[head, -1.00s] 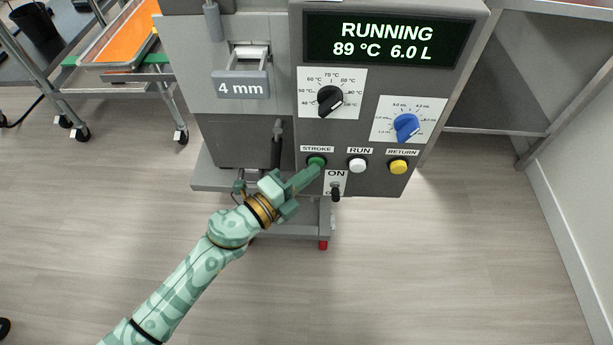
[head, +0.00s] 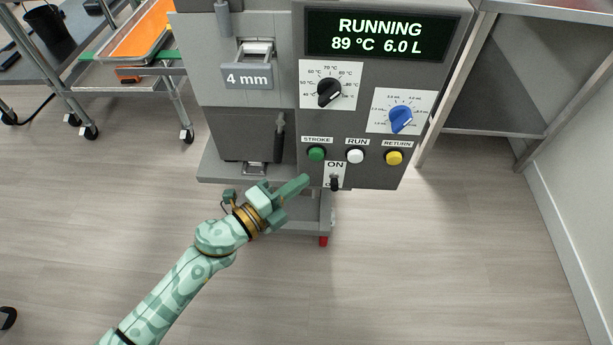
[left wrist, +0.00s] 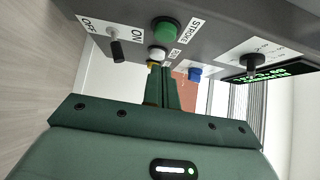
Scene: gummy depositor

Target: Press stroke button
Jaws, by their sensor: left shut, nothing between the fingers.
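The green stroke button (head: 316,154) sits on the grey control panel under the STROKE label, left of the white run button (head: 356,156) and the yellow return button (head: 394,158). My left gripper (head: 305,180) is shut and empty, its fingertips just below and left of the stroke button, apart from it. In the left wrist view the stroke button (left wrist: 166,30) shows uncovered beyond the shut fingers (left wrist: 162,70). The display (head: 388,37) reads RUNNING, 89 °C, 6.0 L. My right gripper is not in view.
The ON/OFF toggle (head: 334,183) is close to the right of my left fingertips. A black temperature knob (head: 329,92) and a blue volume knob (head: 401,119) sit above the buttons. A cart with an orange tray (head: 137,33) stands at the back left. The floor in front is clear.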

